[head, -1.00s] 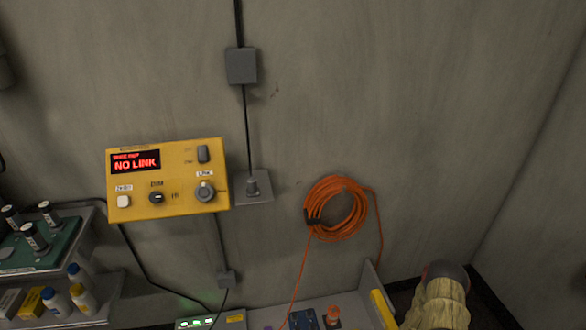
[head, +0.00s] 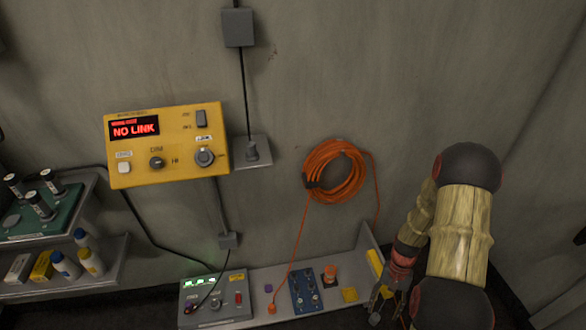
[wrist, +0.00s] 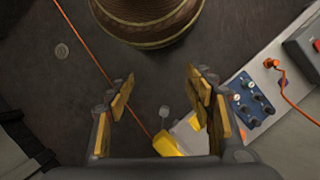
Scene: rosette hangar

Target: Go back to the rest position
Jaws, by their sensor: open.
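My gripper (head: 388,300) is low at the right in the head view, in front of the right end of the shelf. In the wrist view my gripper (wrist: 160,100) is open, its yellow-padded fingers wide apart with nothing between them up close. Beyond the fingers are dark floor, an orange cable (wrist: 88,50) and a yellow object (wrist: 168,143), partly hidden by the gripper. A round brown banded thing shows at the top of the wrist view; I cannot tell what it is.
A yellow panel (head: 218,140) reading "NO LINK" hangs on the wall beside a coiled orange cable (head: 312,160). Below, a grey shelf (head: 262,277) bears a control box (head: 218,310) and a blue switch board (head: 304,290). Bottles stand on shelving (head: 120,262) at left.

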